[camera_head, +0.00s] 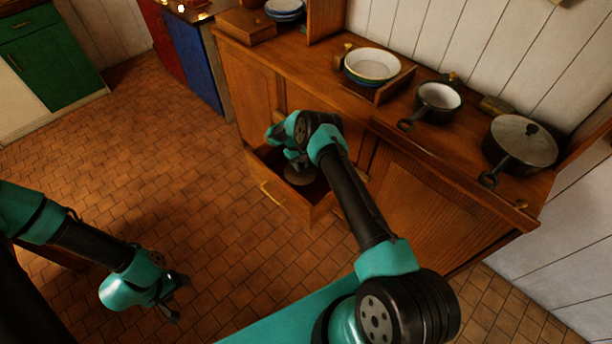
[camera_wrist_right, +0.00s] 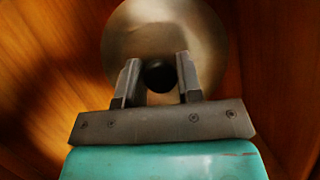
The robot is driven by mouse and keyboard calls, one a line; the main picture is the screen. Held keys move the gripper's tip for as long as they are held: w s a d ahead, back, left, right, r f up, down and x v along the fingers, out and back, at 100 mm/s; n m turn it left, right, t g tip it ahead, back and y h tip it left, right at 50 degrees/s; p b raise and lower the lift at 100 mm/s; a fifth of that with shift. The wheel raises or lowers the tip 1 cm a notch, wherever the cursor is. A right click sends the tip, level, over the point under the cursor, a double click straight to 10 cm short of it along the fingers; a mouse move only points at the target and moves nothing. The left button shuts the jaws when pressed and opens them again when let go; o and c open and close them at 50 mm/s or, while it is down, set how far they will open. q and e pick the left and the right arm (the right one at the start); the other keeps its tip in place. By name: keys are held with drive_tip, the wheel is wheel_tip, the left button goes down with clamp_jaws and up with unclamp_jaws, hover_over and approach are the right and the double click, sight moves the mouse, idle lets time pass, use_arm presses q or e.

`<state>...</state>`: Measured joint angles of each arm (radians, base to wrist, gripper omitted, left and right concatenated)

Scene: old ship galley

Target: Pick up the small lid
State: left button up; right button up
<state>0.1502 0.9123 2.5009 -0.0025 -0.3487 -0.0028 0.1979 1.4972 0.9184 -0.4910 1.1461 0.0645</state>
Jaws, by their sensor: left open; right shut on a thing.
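The small lid (camera_wrist_right: 160,30) is a round metal disc with a dark knob (camera_wrist_right: 158,76), seen in the right wrist view inside the wooden drawer. In the head view it shows partly (camera_head: 300,176) below my right gripper (camera_head: 296,162). My right gripper is shut on the lid's knob, with one finger on each side of it in the right wrist view (camera_wrist_right: 157,72). Whether the lid touches the drawer floor I cannot tell. My left gripper (camera_head: 177,299) is open and empty, low over the tiled floor at the left.
The open drawer (camera_head: 275,200) juts from the wooden cabinet, its walls close around my right gripper. On the countertop stand stacked bowls (camera_head: 372,65), a small pot (camera_head: 438,100) and a larger lidded pan (camera_head: 520,143). The tiled floor (camera_head: 150,170) at left is clear.

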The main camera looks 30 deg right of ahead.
drive_tip(key=shift+w+a+r, duration=0.1)
drive_tip(key=shift+w+r, duration=0.15)
drive_tip(key=shift+w, duration=0.25)
drive_tip(key=shift+w+r, duration=0.25)
drive_tip(key=shift+w, duration=0.25)
